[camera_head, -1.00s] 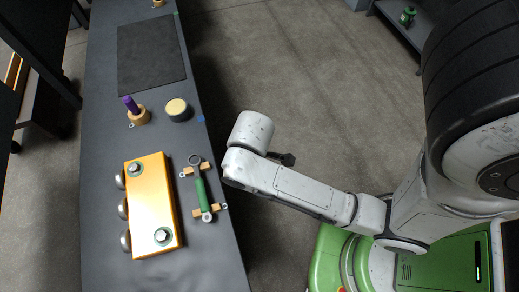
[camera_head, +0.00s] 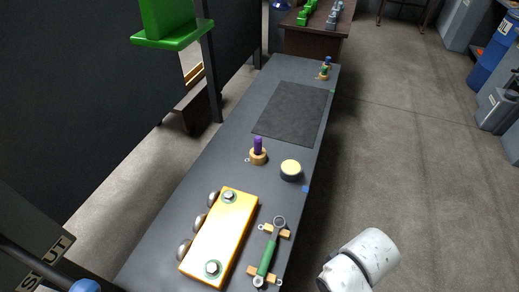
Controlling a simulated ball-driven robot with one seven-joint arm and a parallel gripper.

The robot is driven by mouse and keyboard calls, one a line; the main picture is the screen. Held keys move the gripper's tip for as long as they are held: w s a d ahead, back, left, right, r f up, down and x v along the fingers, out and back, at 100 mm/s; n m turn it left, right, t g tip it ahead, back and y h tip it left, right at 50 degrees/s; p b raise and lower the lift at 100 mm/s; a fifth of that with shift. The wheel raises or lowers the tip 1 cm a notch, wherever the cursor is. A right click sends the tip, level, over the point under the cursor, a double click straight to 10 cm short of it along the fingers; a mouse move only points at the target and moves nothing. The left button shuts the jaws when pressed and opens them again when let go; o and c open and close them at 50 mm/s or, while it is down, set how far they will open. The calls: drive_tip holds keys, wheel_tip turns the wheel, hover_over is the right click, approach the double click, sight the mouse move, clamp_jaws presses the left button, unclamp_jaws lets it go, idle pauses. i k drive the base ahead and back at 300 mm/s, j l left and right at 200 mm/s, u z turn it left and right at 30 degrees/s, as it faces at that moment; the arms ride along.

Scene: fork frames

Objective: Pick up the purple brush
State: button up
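The purple brush (camera_head: 258,145) stands upright in a round tan holder (camera_head: 258,157) on the long dark table (camera_head: 186,213), near the table's middle. Only its purple upper part shows above the holder. Part of my white arm shows at the lower right, beyond the table's right edge and well apart from the brush. My gripper is out of view.
A round yellow-topped container (camera_head: 290,170) stands just right of the brush. An orange block (camera_head: 219,232) with metal knobs and a green-handled tool (camera_head: 268,254) on tan supports lie nearer. A dark mat (camera_head: 293,112) lies beyond. Open floor (camera_head: 420,180) is at right.

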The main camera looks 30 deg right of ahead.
sight(257, 141)
drive_tip(key=i+l+u, duration=0.35)
drive_tip(key=l+u, duration=0.2)
drive_tip(key=i+l+u, duration=0.1)
drive_tip(key=l+u, duration=0.15)
drive_tip(key=l, duration=0.15)
drive_tip(key=i+l+u, duration=0.1)
drive_tip(key=l+u, duration=0.15)
drive_tip(key=l, duration=0.1)
